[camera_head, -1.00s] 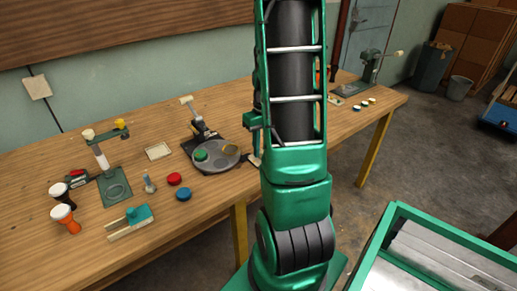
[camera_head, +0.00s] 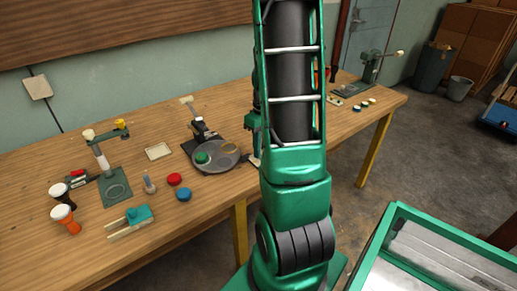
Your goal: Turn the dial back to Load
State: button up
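The dial is a round grey plate (camera_head: 222,163) on a dark base at the middle of the bench. No readable "Load" label shows at this size. My gripper (camera_head: 256,158) is at the right edge of the dial, mostly hidden behind my own green arm. Whether its fingers touch the dial, and whether they are open or shut, cannot be made out.
A green stand (camera_head: 112,188), two goblet drums and a small green-and-wood fixture (camera_head: 130,222) are farther left. A pale tray (camera_head: 158,152) lies between.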

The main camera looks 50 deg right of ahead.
jog(key=o, duration=0.4)
jog(key=shift+w, duration=0.15)
jog(key=shift+c, duration=0.2)
jog(key=shift+r, duration=0.15)
notch_tip(320, 180, up, 10)
jog(key=shift+d+r, duration=0.2)
jog(key=shift+r, duration=0.05)
